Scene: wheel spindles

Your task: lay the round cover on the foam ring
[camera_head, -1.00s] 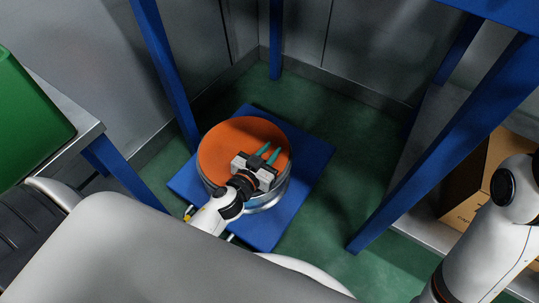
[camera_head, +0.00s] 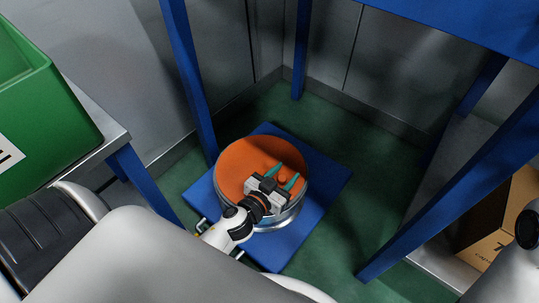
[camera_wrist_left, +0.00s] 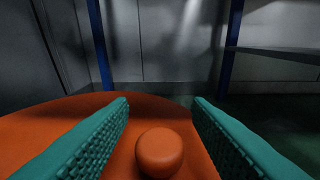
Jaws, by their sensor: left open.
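The round cover (camera_head: 245,155) is a flat orange disc with a small round knob. It lies level on top of a silvery round body (camera_head: 283,216) on a blue platform. The foam ring is not visible; I cannot tell whether it is under the cover. My left gripper (camera_head: 284,177) is open just above the near right part of the cover. In the left wrist view the orange knob (camera_wrist_left: 159,152) sits between the two teal fingers, with gaps on both sides. The right gripper is out of view.
The blue platform (camera_head: 322,178) stands on the green floor between blue posts (camera_head: 190,80). A green bin (camera_head: 50,110) is on a table at the left. A cardboard box (camera_head: 500,220) sits on a low shelf at the right. Grey walls close the back.

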